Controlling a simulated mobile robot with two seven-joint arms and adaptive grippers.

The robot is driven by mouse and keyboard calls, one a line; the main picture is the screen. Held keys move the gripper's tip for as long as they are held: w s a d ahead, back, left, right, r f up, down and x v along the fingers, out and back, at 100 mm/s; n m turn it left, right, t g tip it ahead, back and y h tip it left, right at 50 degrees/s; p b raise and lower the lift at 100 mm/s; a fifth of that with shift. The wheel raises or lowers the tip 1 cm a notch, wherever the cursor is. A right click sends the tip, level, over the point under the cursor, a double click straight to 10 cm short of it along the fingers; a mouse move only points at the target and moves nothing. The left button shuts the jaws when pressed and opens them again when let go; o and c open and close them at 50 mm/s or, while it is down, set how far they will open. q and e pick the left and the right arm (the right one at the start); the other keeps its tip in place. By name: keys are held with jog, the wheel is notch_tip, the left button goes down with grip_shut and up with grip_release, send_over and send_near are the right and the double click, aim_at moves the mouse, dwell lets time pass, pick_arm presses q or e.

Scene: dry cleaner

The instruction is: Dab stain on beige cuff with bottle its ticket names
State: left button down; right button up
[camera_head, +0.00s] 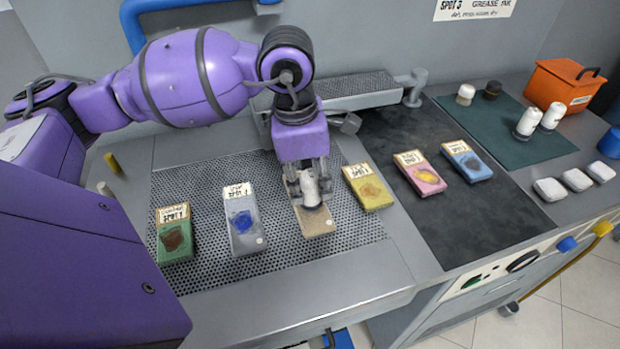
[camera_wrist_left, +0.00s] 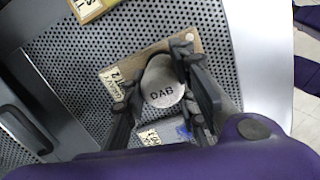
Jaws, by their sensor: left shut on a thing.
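My left gripper (camera_head: 311,200) is shut on a white bottle (camera_head: 309,188), held over the beige cuff (camera_head: 318,222). In the left wrist view the gripper (camera_wrist_left: 165,108) has one finger on each side of the bottle (camera_wrist_left: 162,84), whose round end reads DAB. The beige cuff (camera_wrist_left: 205,42) lies under it with a paper ticket (camera_wrist_left: 124,80) at one end; the ticket seems to read SPOT 2. The stain is hidden behind bottle and gripper. I cannot tell whether the bottle touches the cuff. My right gripper is not in view.
Beside it lie a green cuff (camera_head: 174,242), a grey cuff (camera_head: 243,228) and a yellow cuff (camera_head: 374,194). Pink (camera_head: 424,180) and blue (camera_head: 470,167) cuffs lie on the dark mat (camera_head: 490,218). Several bottles stand on a teal mat (camera_head: 500,140), near an orange box (camera_head: 562,88).

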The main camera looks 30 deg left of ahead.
pick_arm(q)
jog(key=shift+f+b, duration=0.3)
jog(key=shift+f, duration=0.1)
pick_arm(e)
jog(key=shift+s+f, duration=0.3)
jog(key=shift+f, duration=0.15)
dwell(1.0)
pick_arm(q)
jog(key=shift+r+p, duration=1.55)
jog(key=shift+r, duration=2)
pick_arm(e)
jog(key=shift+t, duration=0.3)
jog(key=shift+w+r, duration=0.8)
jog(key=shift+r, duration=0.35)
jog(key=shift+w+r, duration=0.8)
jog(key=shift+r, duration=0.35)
